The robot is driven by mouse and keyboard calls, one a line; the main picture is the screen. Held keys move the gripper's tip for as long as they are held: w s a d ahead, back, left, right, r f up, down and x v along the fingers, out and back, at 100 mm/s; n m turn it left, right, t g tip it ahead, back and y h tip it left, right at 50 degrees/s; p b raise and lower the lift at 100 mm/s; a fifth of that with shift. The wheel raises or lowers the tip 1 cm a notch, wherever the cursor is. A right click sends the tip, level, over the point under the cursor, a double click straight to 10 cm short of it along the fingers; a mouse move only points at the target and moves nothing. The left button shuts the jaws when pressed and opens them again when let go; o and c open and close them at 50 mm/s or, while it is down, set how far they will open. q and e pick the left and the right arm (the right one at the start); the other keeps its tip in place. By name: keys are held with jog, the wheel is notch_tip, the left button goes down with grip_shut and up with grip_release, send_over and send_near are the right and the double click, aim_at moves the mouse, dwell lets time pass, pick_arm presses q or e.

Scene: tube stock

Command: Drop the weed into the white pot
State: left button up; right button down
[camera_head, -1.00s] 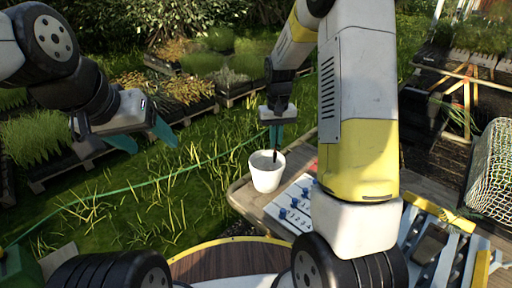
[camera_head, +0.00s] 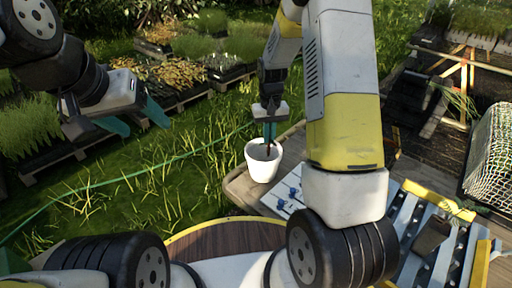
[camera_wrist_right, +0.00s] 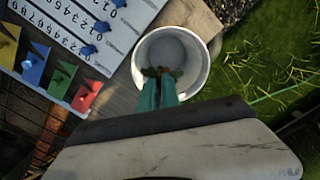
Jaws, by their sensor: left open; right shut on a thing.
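The white pot (camera_head: 262,166) stands on the left end of the wooden table (camera_head: 240,190). In the right wrist view the pot (camera_wrist_right: 201,62) is seen from above, and its inside looks empty. My right gripper (camera_head: 269,138) points down at the pot's mouth. Its teal fingers are shut on a small dark weed (camera_head: 268,150), which shows as brown and green bits at the fingertips in the right wrist view (camera_wrist_right: 162,72). The weed is over or just inside the pot's opening. My left gripper (camera_head: 140,118) is open and empty over the grass, away from the table.
A white numbered board (camera_head: 288,192) with blue pegs lies beside the pot. Coloured flags (camera_wrist_right: 45,70) show near it in the right wrist view. A grey and yellow rack (camera_head: 440,235) is at the right. Grass lies left of the table.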

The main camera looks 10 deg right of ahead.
jog(key=c, duration=1.5)
grip_release()
jog(key=shift+r, duration=0.1)
notch_tip(320, 180, up, 8)
jog(key=shift+f, duration=0.2)
jog(key=s+r+t+y, duration=0.1)
jog(key=s+r+t, duration=0.2)
jog(key=s+r, duration=1)
jog(key=s+a+r+t, duration=0.1)
jog(key=s+r, duration=0.1)
jog(key=s, duration=0.3)
jog(key=s+a+r+t+y, duration=0.1)
jog(key=s+r+t, duration=0.1)
jog(key=s, duration=0.4)
jog(key=shift+r, duration=0.45)
